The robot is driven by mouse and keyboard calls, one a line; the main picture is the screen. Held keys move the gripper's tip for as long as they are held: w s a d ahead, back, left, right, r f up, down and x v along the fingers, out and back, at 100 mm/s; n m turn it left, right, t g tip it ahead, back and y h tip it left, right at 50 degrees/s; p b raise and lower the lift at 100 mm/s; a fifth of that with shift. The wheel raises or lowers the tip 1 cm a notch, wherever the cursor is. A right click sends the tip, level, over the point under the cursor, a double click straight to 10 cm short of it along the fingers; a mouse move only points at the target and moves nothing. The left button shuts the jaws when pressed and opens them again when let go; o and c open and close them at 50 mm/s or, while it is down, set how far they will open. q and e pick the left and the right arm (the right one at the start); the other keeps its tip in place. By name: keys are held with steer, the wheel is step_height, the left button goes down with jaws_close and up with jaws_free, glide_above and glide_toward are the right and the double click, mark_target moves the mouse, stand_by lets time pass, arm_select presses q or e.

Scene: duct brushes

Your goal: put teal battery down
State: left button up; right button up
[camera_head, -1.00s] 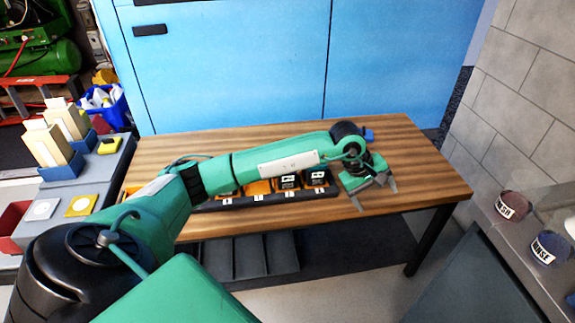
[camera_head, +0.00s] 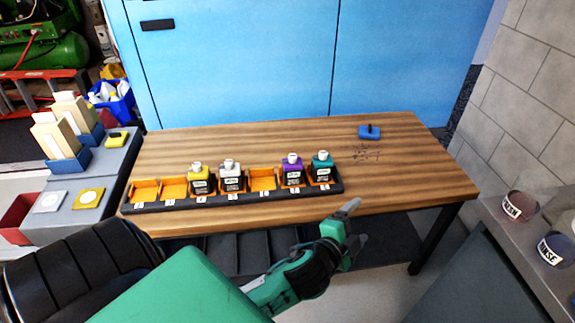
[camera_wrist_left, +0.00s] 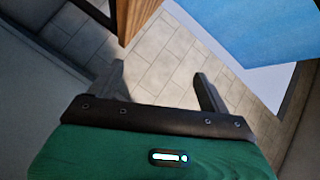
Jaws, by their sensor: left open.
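The teal battery (camera_head: 322,166) stands upright in the rightmost slot of the black rack (camera_head: 230,201) on the wooden table. A purple battery (camera_head: 292,170) stands in the slot to its left. My left gripper (camera_head: 357,226) is open and empty, in front of the table's front edge and apart from the teal battery. My right gripper does not show.
A white battery (camera_head: 231,176) and a yellow battery (camera_head: 199,179) stand in other slots; several orange slots are empty. A blue object (camera_head: 369,132) lies at the table's back right.

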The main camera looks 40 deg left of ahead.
arm_select(q)
steer(key=s+f+n+g, duration=0.5)
steer(key=s+f+g, duration=0.1)
steer(key=s, duration=0.5)
steer(key=s+a+f+n+g, duration=0.1)
steer(key=s+f+n+g, duration=0.4)
steer(key=s+f, duration=0.4)
steer(key=s+g, duration=0.1)
steer(key=s, duration=0.2)
steer(key=shift+n+h, duration=0.3)
steer(key=shift+h, duration=0.1)
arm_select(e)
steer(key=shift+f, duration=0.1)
